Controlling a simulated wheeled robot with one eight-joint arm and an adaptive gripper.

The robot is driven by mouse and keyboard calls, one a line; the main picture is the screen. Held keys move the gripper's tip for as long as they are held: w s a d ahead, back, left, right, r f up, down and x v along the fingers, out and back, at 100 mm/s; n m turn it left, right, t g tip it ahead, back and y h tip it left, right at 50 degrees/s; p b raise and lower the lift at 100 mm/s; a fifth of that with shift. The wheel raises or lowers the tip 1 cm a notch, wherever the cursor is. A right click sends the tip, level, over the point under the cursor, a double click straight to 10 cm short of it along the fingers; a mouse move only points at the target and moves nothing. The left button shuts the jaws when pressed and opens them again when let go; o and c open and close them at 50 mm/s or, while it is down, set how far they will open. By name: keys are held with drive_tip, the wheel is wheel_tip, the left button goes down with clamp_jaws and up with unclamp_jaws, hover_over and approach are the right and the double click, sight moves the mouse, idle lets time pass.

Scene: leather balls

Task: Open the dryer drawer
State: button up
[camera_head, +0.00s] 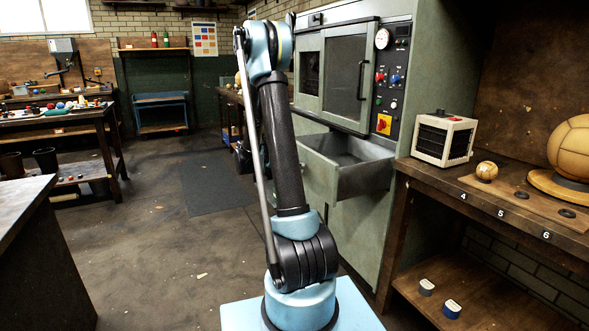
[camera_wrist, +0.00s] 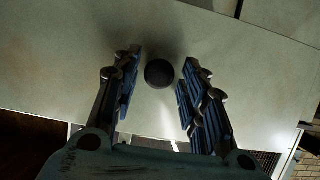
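The dryer (camera_head: 425,70) is a grey-green cabinet with windowed doors and a control panel. Its drawer (camera_head: 365,182) stands pulled out below the doors, and its hollow inside shows. My arm covers part of the drawer front. In the wrist view, a dark round knob (camera_wrist: 159,73) sits on a pale flat panel (camera_wrist: 60,80). My gripper (camera_wrist: 160,64) is open, with one finger on each side of the knob and a gap on both sides. The gripper itself is hidden behind my arm in the head view.
At right, a wooden bench (camera_head: 400,195) holds a small white heater-like box (camera_head: 443,138), a small ball (camera_head: 487,171) and a large leather ball (camera_head: 572,147). A worktable (camera_head: 60,122) with small items stands at left. The floor between has a dark mat (camera_head: 215,182) and is mostly clear.

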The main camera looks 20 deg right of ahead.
idle(0.3)
drive_tip(key=v, duration=1.2)
drive_tip(key=shift+f, duration=0.1)
